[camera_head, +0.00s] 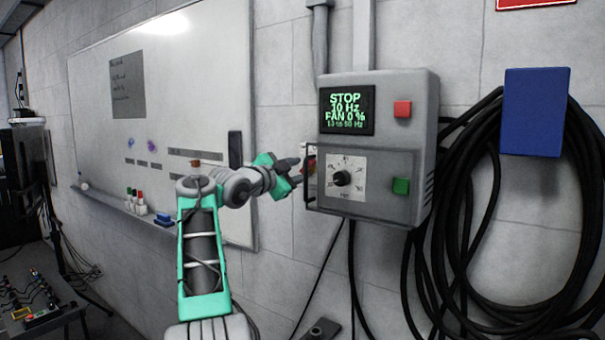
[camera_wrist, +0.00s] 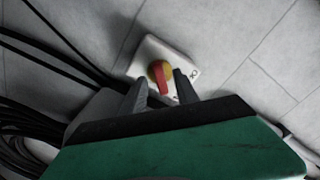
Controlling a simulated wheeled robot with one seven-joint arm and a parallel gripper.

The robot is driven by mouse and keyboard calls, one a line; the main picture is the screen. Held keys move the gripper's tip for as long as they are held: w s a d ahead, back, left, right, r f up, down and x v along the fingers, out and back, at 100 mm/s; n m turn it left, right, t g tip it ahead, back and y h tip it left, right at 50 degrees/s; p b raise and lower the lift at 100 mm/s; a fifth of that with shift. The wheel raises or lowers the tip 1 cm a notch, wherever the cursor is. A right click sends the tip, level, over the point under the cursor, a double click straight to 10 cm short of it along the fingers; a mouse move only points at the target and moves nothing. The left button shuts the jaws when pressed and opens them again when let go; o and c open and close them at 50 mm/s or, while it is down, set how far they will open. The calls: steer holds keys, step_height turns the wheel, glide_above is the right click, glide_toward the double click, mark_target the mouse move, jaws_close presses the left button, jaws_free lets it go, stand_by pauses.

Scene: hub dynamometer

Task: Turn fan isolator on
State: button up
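The fan isolator (camera_wrist: 146,57) is a light square box on the wall, seen in the wrist view. It has a round yellow disc and a red rotary handle (camera_wrist: 160,75). Small dark marks show on its face, too small to read surely. My gripper (camera_wrist: 160,82) is open, with one finger on each side of the handle in this view; contact cannot be told. In the head view my gripper (camera_head: 297,171) is at the left side of the grey control box, and only a bit of red isolator shows there.
The grey control box (camera_head: 385,210) has a screen (camera_head: 347,110) reading STOP, 10 Hz, FAN 0 %. It carries a dial (camera_head: 342,178), a red button (camera_head: 402,109), a green button (camera_head: 401,186) and a projecting guard bar. Coiled black cables (camera_head: 470,230) hang at right.

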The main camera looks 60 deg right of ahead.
steer(key=a, duration=0.2)
steer(key=a+b, duration=0.1)
steer(key=w+a, duration=0.1)
steer(key=a, duration=0.1)
steer(key=shift+a, duration=0.35)
